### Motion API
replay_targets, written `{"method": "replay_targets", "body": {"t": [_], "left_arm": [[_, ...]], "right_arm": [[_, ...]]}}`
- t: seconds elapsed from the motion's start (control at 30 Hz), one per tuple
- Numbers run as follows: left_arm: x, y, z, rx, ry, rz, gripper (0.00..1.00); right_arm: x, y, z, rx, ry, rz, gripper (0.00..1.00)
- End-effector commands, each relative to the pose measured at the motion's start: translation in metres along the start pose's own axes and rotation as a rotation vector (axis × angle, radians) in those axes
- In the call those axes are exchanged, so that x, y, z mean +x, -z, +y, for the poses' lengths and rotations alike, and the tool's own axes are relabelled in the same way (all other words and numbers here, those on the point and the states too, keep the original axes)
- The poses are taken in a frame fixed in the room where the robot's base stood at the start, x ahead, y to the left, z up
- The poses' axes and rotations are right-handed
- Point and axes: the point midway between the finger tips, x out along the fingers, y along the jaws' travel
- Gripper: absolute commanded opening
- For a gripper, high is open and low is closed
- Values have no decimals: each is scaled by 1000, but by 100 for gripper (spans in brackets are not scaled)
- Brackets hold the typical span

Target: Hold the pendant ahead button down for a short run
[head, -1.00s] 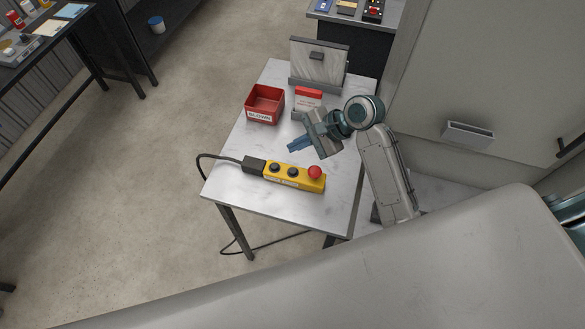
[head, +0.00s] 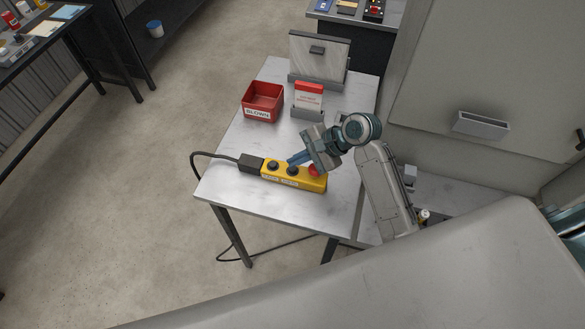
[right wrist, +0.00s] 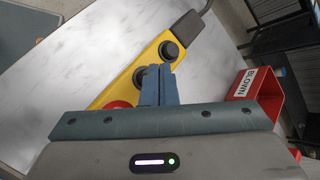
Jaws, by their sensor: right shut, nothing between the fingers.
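The yellow pendant (head: 281,178) lies on the small table, with two black buttons and a red mushroom button (head: 314,170) at its right end. A black cable leaves its left end. My right gripper (head: 293,161) is shut and empty, its blue fingertips over the pendant close to the middle black button (head: 293,170). In the right wrist view the fingers (right wrist: 158,72) overlap the pendant (right wrist: 122,88) beside that black button (right wrist: 139,76); the far black button (right wrist: 168,50) is clear of them. I cannot tell whether the tips touch the button. My left gripper is not in view.
A red bin (head: 262,102) labelled BLOWN and a red-and-white card in a holder (head: 309,97) stand behind the pendant. A panel on a stand (head: 319,57) is at the table's back edge. The table's (head: 245,205) front left is bare.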

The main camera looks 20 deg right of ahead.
Motion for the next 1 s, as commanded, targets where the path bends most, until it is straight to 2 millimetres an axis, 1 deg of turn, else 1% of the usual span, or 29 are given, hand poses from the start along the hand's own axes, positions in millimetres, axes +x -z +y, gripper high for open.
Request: {"method": "replay_targets", "body": {"t": [0.07,0.23,0.6,1.0], "left_arm": [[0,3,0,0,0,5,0],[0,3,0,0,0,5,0],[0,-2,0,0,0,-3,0],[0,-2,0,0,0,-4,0]], "right_arm": [[0,0,0,0,0,0,0],[0,0,0,0,0,0,0],[0,0,0,0,0,0,0],[0,0,0,0,0,0,0]]}}
